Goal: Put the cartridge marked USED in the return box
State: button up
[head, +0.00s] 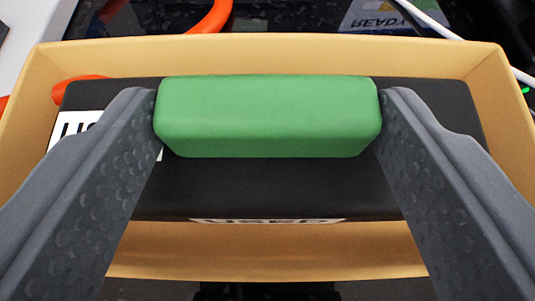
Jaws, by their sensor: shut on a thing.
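The cartridge (270,187) is a black block with a green handle on top. A white label reading "US..." shows at its left, partly hidden by my left finger, and a second label reading USED shows on its near face. My gripper (268,115) is shut on the green handle, one finger at each end. The return box (270,50) is tan and open-topped; its walls surround the cartridge in the picture. I cannot tell whether the cartridge touches the box floor.
An orange cable (212,16) runs behind the box, and an orange piece shows at its left inside corner. A card marked READY (385,18) lies beyond the far wall. A white cable (430,20) crosses at the upper right. A white surface is at the upper left.

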jog(key=o, duration=1.3)
jog(key=shift+s+r, duration=0.1)
jog(key=shift+r, duration=0.05)
jog(key=shift+p+v, duration=0.55)
jog(key=shift+v, duration=5.35)
